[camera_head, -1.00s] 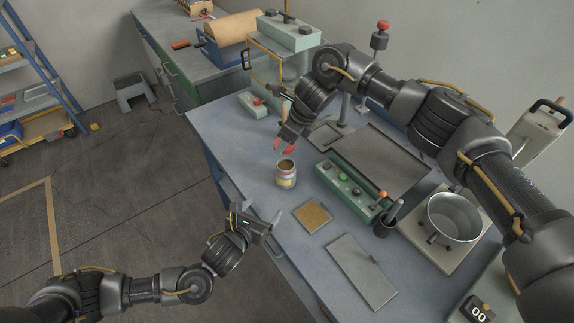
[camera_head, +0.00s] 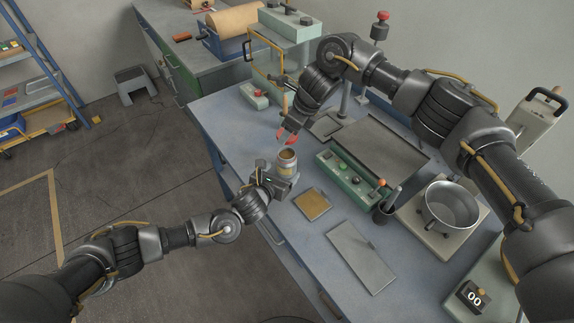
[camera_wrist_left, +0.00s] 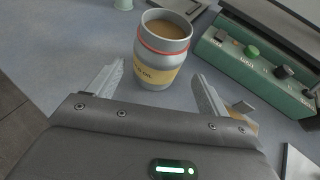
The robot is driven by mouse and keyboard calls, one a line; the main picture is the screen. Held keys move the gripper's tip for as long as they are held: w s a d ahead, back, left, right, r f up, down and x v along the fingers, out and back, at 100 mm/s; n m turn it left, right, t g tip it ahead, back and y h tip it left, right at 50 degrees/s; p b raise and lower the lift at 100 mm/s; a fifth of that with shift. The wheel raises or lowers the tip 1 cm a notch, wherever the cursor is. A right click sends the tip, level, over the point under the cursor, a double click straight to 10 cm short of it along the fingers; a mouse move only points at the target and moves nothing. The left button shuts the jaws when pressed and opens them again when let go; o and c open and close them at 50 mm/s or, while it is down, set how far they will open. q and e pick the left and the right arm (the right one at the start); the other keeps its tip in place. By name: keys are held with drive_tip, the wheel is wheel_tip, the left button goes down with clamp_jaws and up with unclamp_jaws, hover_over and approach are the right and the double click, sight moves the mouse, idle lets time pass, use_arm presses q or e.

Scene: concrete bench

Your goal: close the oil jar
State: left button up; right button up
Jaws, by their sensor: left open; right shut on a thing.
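The oil jar (camera_head: 287,164) stands upright and open on the blue bench, with brown oil inside. The left wrist view shows its grey body, red neck band and yellow label reading OIL (camera_wrist_left: 155,72). My left gripper (camera_head: 281,180) is open beside the jar on its near side. In the left wrist view its fingers (camera_wrist_left: 158,90) point at the jar, with the jar just ahead of and partly between the tips. My right gripper (camera_head: 287,135) is above and behind the jar, shut on a small red thing, seemingly the lid. The lid's shape is hard to make out.
A green control box (camera_head: 350,180) with knobs stands right of the jar. A tan square pad (camera_head: 313,204) and a grey plate (camera_head: 362,257) lie nearer. A metal pot (camera_head: 452,205) stands at the right. Bare bench lies left of the jar.

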use_arm(q)
drive_tip(key=shift+x, duration=3.05)
use_arm(e)
drive_tip(key=shift+w, duration=0.1)
use_arm(q)
drive_tip(key=shift+r, duration=0.1)
drive_tip(key=c, duration=1.3)
drive_tip(key=shift+c, duration=0.2)
use_arm(e)
hover_over(285, 155)
drive_tip(key=d, duration=0.2)
drive_tip(key=shift+s+a+f, duration=0.15)
drive_tip(key=shift+s+f, duration=0.05)
drive_tip(key=shift+f, duration=1.1)
drive_tip(key=shift+s+a+f, duration=0.1)
drive_tip(key=shift+s+f, duration=0.05)
drive_tip(key=shift+f, duration=1.1)
drive_tip(key=shift+f, duration=0.1)
drive_tip(key=shift+f, duration=0.75)
drive_tip(key=shift+f, duration=0.55)
